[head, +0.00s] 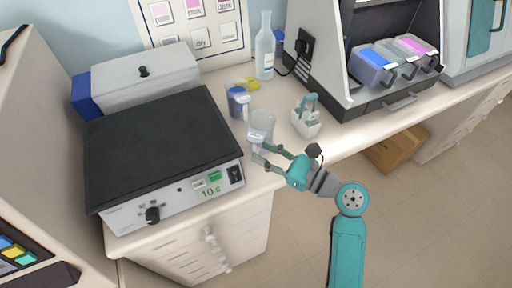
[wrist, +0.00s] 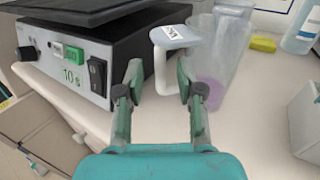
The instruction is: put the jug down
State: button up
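A clear jug (head: 262,122) stands, as it appears, on the counter near its front edge, right of the black-topped machine. In the wrist view the jug (wrist: 226,55) looks upright, with some pinkish-purple at its bottom. Its pale handle (wrist: 168,62), with a label on top, points toward me. My gripper (head: 262,153) is at the handle side of the jug. In the wrist view my gripper's fingers (wrist: 159,82) are apart, with the handle between them. A gap shows between the left finger and the handle; the right finger partly overlaps it.
The black-topped machine (head: 160,140) stands close on the left. A blue-filled jug (head: 238,101) and a yellow item (head: 247,84) are behind. A white carrier with a teal handle (head: 305,120) stands to the right. A bottle (head: 265,50) is at the back.

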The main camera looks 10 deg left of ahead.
jog(key=v, duration=0.8)
jog(key=shift+d, duration=0.2)
jog(key=shift+s+r, duration=0.1)
jog(key=s+d+f+n+t+h, duration=0.2)
jog(key=s+d+f+t+h, duration=0.15)
jog(key=s+f+h, duration=0.45)
jog(key=s+d+f+n+t+h, duration=0.25)
jog(key=s+d+f+h, duration=0.2)
jog(key=f, duration=0.55)
jog(key=s+d+r+n+h, duration=0.1)
jog(key=s+d+r+n, duration=0.1)
jog(key=s+n, duration=0.4)
jog(key=s+d+r+n+h, duration=0.1)
jog(key=s+d+r+n, duration=0.1)
jog(key=s+n, duration=0.4)
jog(key=s+d+r+n+t+h, duration=0.1)
jog(key=s+r+n, duration=0.3)
jog(key=s, duration=0.5)
jog(key=shift+s+d+r+n+h, duration=0.35)
jog(key=shift+s+d+n+h, duration=0.15)
jog(key=shift+n, duration=0.65)
jog(key=shift+w, duration=0.1)
